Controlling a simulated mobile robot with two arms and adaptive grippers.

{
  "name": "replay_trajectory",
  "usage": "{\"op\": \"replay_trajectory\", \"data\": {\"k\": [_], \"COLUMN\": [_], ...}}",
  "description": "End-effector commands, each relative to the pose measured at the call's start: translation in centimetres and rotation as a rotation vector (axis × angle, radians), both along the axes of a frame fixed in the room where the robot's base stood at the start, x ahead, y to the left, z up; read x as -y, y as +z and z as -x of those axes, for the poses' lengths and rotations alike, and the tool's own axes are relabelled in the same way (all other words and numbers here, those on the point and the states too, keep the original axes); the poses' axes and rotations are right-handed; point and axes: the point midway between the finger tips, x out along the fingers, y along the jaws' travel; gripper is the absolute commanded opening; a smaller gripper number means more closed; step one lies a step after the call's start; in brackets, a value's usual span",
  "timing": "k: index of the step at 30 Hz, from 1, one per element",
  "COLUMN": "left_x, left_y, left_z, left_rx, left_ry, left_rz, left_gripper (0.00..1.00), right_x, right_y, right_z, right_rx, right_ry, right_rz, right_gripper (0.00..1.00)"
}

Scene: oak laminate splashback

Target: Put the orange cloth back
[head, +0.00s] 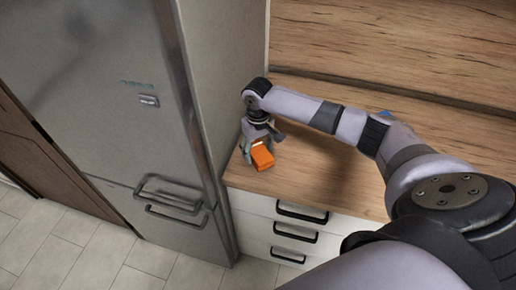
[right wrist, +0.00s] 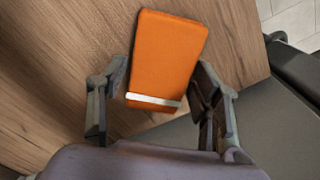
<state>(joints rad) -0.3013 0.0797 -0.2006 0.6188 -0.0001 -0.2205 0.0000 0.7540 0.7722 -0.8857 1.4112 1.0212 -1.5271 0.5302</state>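The orange cloth (head: 262,157) is a folded block with a pale stripe. It lies on the wooden counter near its front left corner, beside the fridge. In the right wrist view the cloth (right wrist: 168,60) reaches between the fingers, its striped end nearest the palm. My right gripper (head: 258,147) is over the cloth. My left gripper is not in view.
A grey fridge (head: 115,85) stands directly left of the counter (head: 325,165). White drawers (head: 290,232) with black handles are under the counter. A wooden splashback (head: 400,45) rises behind. The counter's front middle is clear.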

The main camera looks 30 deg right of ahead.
Motion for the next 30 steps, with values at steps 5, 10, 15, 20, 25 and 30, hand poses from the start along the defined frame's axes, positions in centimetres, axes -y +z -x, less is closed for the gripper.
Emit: {"op": "replay_trajectory", "data": {"k": [5,10,15,20,25,30], "left_x": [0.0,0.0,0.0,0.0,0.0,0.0], "left_y": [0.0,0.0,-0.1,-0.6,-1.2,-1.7], "left_z": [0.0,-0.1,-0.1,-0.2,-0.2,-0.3], "left_rx": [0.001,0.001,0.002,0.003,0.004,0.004], "left_ry": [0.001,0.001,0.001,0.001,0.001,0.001], "left_rz": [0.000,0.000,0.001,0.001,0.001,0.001], "left_gripper": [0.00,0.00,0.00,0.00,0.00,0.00], "right_x": [0.0,0.0,0.1,0.1,0.1,0.0], "right_y": [0.0,0.0,0.4,2.6,6.4,9.7], "right_z": [0.0,0.0,0.0,-0.1,-0.2,-0.1], "right_rx": [0.000,0.000,0.002,0.004,0.006,0.004], "right_ry": [0.000,-0.001,-0.001,0.000,0.000,0.000], "right_rz": [0.000,0.001,0.001,0.000,0.000,0.000], "right_gripper": [0.71,0.71,0.71,0.71,0.71,0.71]}}
